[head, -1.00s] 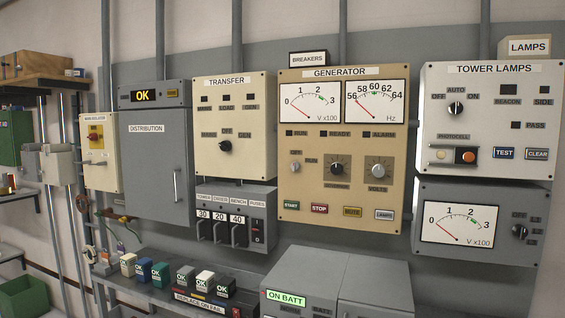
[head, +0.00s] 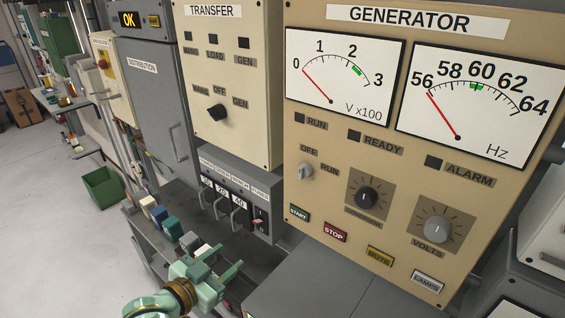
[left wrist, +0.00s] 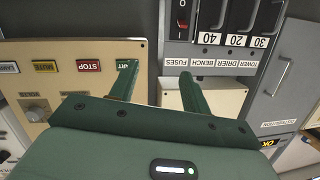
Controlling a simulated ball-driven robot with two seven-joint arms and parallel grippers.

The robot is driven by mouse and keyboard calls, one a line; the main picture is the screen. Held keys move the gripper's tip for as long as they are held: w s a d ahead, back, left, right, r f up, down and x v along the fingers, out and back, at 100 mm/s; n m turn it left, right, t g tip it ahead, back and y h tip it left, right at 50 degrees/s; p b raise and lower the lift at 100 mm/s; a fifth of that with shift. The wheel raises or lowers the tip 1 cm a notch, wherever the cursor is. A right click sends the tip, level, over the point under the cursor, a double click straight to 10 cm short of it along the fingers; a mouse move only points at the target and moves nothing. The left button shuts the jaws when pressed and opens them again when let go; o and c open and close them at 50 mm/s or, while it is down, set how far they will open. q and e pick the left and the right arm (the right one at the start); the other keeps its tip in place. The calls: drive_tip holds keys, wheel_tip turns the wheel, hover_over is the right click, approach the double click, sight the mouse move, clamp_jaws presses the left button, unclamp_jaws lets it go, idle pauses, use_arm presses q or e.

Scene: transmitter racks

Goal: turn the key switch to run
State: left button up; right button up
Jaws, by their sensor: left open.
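The key switch (head: 306,170) is a small silver knob on the tan generator panel (head: 335,215), between the OFF label at its upper left and the RUN label (head: 329,170) at its right. Its pointer looks turned toward OFF, though it is small. My left gripper (head: 232,268) is green, open and empty, low in the head view, below and left of the key switch and apart from the panel. In the left wrist view its two fingers (left wrist: 157,82) are spread with nothing between them; the key switch is not visible there. My right gripper is not in view.
Below the key switch are the START (head: 299,213) and STOP (head: 335,233) buttons, with the governor knob (head: 367,197) to its right. The fuse box (head: 236,200) juts out at left. A grey cabinet top (head: 310,285) lies below the panel.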

use_arm(q)
wheel_tip(320, 180, up, 10)
drive_tip(key=d+m+h+p, duration=0.1)
drive_tip(key=d+h+p, duration=0.1)
drive_tip(key=d, duration=0.1)
drive_tip(key=m+h+p, duration=0.1)
drive_tip(key=m+h, duration=0.1)
approach(299, 174)
drive_tip(key=p+x, duration=0.1)
drive_tip(key=x, duration=0.8)
drive_tip(key=c, duration=1)
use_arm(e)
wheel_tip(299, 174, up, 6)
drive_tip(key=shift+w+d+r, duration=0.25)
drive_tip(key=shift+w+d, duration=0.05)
